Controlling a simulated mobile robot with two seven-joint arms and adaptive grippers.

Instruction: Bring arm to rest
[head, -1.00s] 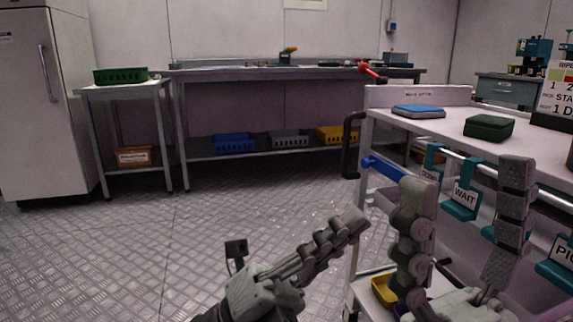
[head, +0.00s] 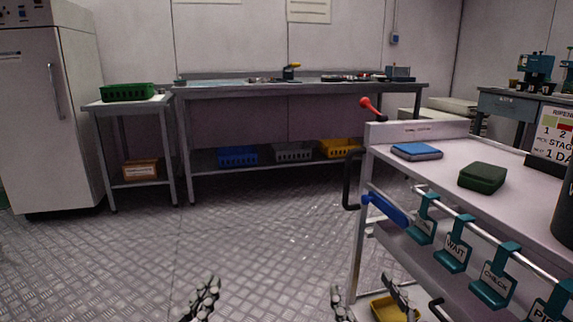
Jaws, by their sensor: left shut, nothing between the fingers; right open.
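My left gripper (head: 205,298) shows at the bottom edge of the head view, left of centre, over the floor. Its fingers are together with nothing between them. My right gripper (head: 369,298) shows at the bottom edge near the cart's near left leg. Its two fingers are spread apart and it is empty. Only the fingers of both grippers show; the arms and wrists are below the picture.
A white cart (head: 450,165) stands at right, carrying a blue pad (head: 416,151) and a green pad (head: 482,177). Teal hooks (head: 453,252) hang from its rail. A yellow bin (head: 388,309) sits low behind my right gripper. The metal floor (head: 260,235) is clear at centre.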

